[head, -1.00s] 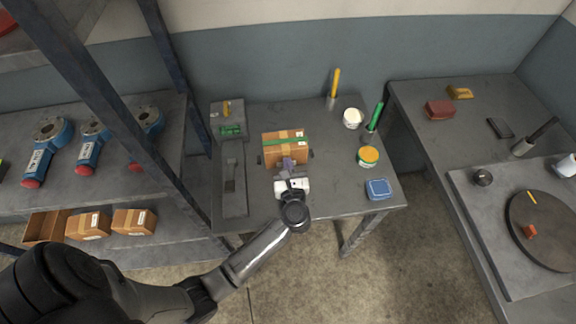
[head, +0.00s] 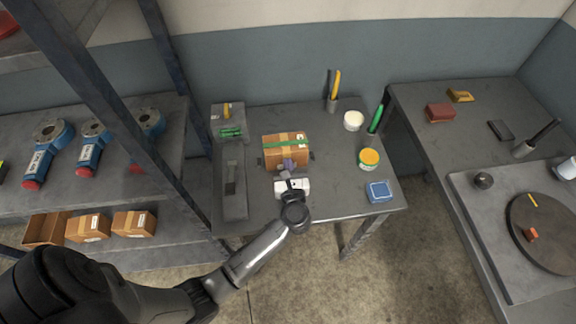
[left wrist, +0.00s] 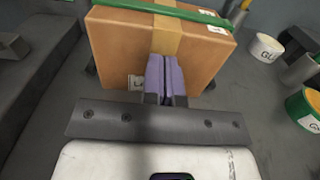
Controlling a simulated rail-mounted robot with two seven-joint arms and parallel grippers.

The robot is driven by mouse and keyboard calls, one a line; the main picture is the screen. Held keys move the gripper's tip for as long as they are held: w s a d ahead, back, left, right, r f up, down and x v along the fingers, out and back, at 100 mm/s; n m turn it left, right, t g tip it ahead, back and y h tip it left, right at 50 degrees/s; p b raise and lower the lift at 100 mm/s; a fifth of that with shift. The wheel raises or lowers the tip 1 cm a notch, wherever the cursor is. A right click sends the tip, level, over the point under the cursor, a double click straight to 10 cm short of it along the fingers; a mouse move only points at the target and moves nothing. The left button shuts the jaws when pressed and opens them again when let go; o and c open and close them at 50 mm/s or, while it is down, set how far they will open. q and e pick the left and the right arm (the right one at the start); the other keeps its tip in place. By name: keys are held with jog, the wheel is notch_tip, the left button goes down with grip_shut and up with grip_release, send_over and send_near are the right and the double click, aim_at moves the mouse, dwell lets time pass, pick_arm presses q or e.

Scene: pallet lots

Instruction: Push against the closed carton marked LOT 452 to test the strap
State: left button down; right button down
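A closed brown carton (head: 285,151) with a green strap (head: 285,140) around it stands upright on the middle table. It also shows in the left wrist view (left wrist: 115,48), with tan tape down its middle and the green strap (left wrist: 178,11) across its top. A printed label on its front is partly hidden by my fingers, and I cannot read a lot number. My left gripper (left wrist: 165,78) has its purple fingers together with nothing between them. The fingertips are at the carton's front face, over the tape; I cannot tell whether they touch. My right gripper is out of view.
Right of the carton are a yellow-lidded tub (head: 368,158), a white tub (head: 353,121), a green marker (head: 376,118) and a blue box (head: 378,191). A long grey tray (head: 235,200) lies left. Blue valves (head: 91,146) and open or closed cartons (head: 133,222) fill the left shelves.

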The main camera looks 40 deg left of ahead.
pick_arm(q)
jog(key=shift+a+f, duration=0.1)
dwell(0.3)
jog(key=shift+s, duration=0.1)
jog(key=shift+s+d, duration=0.3)
jog(key=shift+d, duration=0.2)
jog(key=shift+v, duration=3.35)
